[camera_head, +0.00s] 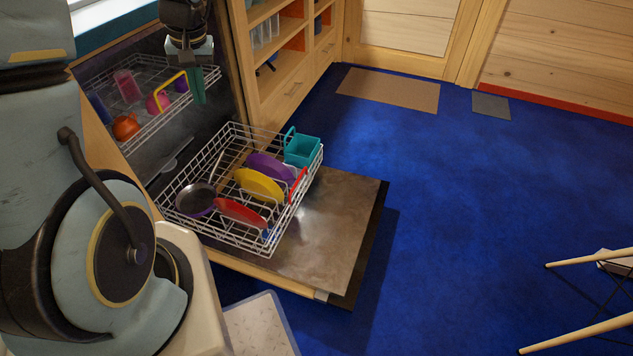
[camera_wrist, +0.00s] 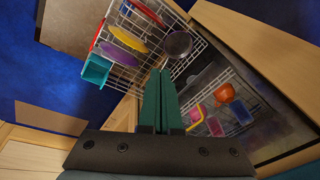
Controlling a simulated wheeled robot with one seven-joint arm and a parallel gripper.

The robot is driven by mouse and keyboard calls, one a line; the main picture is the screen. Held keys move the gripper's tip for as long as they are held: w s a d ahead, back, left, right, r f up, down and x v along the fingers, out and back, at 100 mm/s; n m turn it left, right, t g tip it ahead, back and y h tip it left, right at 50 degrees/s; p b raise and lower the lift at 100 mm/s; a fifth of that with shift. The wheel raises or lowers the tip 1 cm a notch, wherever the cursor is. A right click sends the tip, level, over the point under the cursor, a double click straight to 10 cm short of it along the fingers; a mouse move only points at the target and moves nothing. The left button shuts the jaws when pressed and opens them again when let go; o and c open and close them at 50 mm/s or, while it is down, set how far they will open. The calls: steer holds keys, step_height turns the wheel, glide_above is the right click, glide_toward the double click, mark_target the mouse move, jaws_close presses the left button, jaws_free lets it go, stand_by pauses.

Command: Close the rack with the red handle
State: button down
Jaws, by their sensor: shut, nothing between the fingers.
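The lower dishwasher rack (camera_head: 238,240) is a white wire rack, pulled out over the open door. Its red handle (camera_head: 299,186) is on the outer front side, facing right. The handle also shows at the upper left of the wrist view (camera_wrist: 97,35). The rack holds a dark pan (camera_head: 196,200), a red plate (camera_head: 240,212), a yellow plate (camera_head: 260,184), a purple plate (camera_head: 270,166) and a teal box (camera_head: 302,150). My gripper (camera_head: 198,99) is shut and empty, above and behind the lower rack, near the upper rack. Its teal fingers (camera_wrist: 160,74) point down, apart from the red handle.
The upper rack (camera_head: 150,128) has a yellow handle (camera_head: 170,80) and holds several cups. The open door (camera_head: 330,225) lies flat below the lower rack. A wooden shelf unit (camera_head: 290,95) stands beside the dishwasher. Blue floor (camera_head: 460,190) to the right is mostly clear.

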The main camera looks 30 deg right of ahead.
steer(key=w+d+f+m+t+b, duration=0.1)
steer(key=w+d+f+b, duration=0.1)
steer(key=d+f+b, duration=0.35)
steer(key=w+d+f+m+b, duration=0.1)
steer(key=w+d+f+b, duration=0.15)
steer(key=d+f, duration=0.5)
steer(key=s+d+f+m+t+b, duration=0.2)
steer(key=d+f+m+t+b, duration=0.15)
steer(key=d+f+b, duration=1.65)
steer(key=p, duration=0.1)
glide_toward(313, 167)
steer(key=shift+n+t, duration=0.25)
steer(key=shift+t, duration=0.1)
steer(key=shift+s+d+f+x, duration=0.1)
steer(key=shift+x, duration=0.85)
steer(key=shift+s+d+f+x, duration=0.1)
steer(key=shift+x, duration=0.8)
steer(key=shift+s+d+f+x, duration=0.1)
steer(key=shift+s+x, duration=0.05)
steer(key=shift+x, duration=0.8)
steer(key=shift+a, duration=0.2)
